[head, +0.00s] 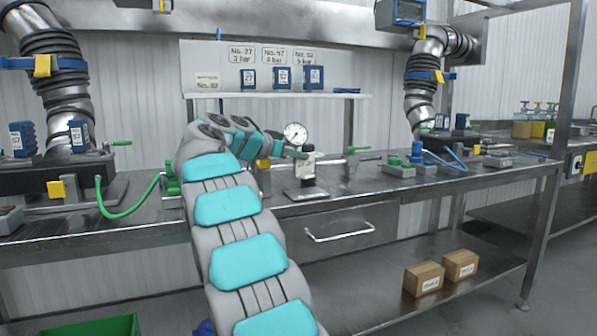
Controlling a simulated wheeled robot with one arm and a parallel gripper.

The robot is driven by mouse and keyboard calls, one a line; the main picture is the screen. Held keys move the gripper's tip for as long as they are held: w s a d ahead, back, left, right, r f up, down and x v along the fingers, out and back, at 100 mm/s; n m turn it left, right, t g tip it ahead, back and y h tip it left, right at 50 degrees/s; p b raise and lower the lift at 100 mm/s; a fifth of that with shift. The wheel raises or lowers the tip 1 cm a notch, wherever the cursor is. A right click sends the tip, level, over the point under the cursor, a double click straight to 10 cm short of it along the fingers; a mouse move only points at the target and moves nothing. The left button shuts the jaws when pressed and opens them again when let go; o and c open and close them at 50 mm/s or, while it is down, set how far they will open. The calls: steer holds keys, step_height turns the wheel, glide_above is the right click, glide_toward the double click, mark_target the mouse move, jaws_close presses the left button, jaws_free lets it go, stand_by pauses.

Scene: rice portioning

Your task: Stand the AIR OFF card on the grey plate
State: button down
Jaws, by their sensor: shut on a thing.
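My arm reaches up from the bottom of the head view to the bench. Its end, my gripper (278,149), is small and partly hidden by the wrist. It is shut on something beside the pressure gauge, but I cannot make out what. A dull green piece (294,153) shows at its tip; I cannot tell whether it is held. I cannot pick out the AIR OFF card. A flat grey plate (306,195) lies on the bench under the gauge's silver fitting; I cannot tell whether it is the task's plate.
The round gauge (294,133) stands close to my gripper. Behind is a shelf (330,95) with several blue blocks under number signs. Ducts (60,85) stand left and right. A green hose (128,212) lies on the left bench. The bench front (350,185) right of the plate is fairly clear.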

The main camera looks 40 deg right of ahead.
mark_target(298, 176)
steer(key=shift+f, duration=1.95)
steer(key=shift+f+b, duration=0.15)
steer(key=shift+b, duration=0.15)
steer(key=c, duration=1)
jaws_free()
steer(key=shift+c, duration=0.2)
steer(key=shift+a+r, duration=0.1)
steer(key=shift+r, duration=0.15)
steer(key=b+v, duration=0.1)
steer(key=v, duration=1)
steer(key=shift+a, duration=0.35)
steer(key=shift+s+r, duration=0.1)
